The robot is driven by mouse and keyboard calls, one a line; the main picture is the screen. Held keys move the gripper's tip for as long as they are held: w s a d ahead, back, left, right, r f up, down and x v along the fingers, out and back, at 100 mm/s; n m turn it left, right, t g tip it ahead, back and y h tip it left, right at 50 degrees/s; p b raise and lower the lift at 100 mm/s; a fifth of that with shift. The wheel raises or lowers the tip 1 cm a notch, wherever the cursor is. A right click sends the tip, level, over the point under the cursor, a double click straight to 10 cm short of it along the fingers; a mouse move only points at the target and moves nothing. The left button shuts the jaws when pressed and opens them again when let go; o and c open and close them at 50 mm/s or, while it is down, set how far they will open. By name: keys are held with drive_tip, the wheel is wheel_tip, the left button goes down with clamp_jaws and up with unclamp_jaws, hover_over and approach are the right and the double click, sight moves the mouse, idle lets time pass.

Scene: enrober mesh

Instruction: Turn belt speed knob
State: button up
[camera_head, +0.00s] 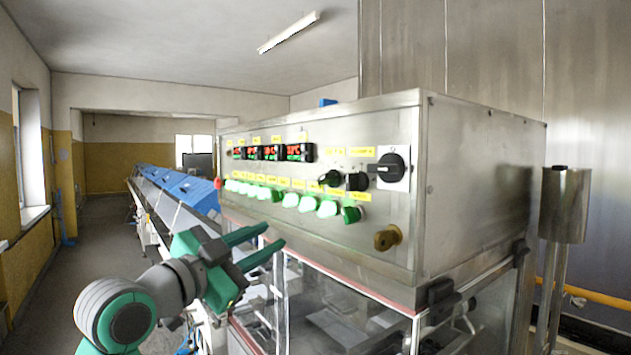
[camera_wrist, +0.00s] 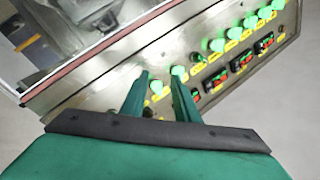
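The control panel (camera_head: 400,210) is a steel box with small black knobs (camera_head: 330,178) and (camera_head: 356,181) at its right part, under yellow labels. A larger black rotary switch (camera_head: 391,168) sits to their right on a pale plate. The labels are too small to read, so I cannot tell which one is the belt speed knob. My gripper (camera_head: 271,236) is in front of the panel, below the green buttons, with its two green fingers apart and nothing visible between them. The wrist view shows both fingers (camera_wrist: 160,78) spread, pointing at the panel face.
Lit green buttons (camera_head: 290,201) line the panel below red displays (camera_head: 270,152). A brass fitting (camera_head: 387,238) sticks out at lower right. Clear-walled housing (camera_head: 340,315) lies beneath. A conveyor with blue covers (camera_head: 190,190) runs back at left. Open floor (camera_head: 85,260) lies left.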

sight(322, 179)
drive_tip(key=s+d+r+m+g+y, duration=0.1)
drive_tip(key=s+d+r+m+g, duration=0.15)
drive_tip(key=s+r, duration=0.35)
drive_tip(key=s+d+r+m+g+y, duration=0.1)
drive_tip(key=s+r+m, duration=0.2)
drive_tip(key=r, duration=0.5)
drive_tip(key=x, duration=1.1)
drive_tip(key=shift+s+d, duration=0.2)
clamp_jaws()
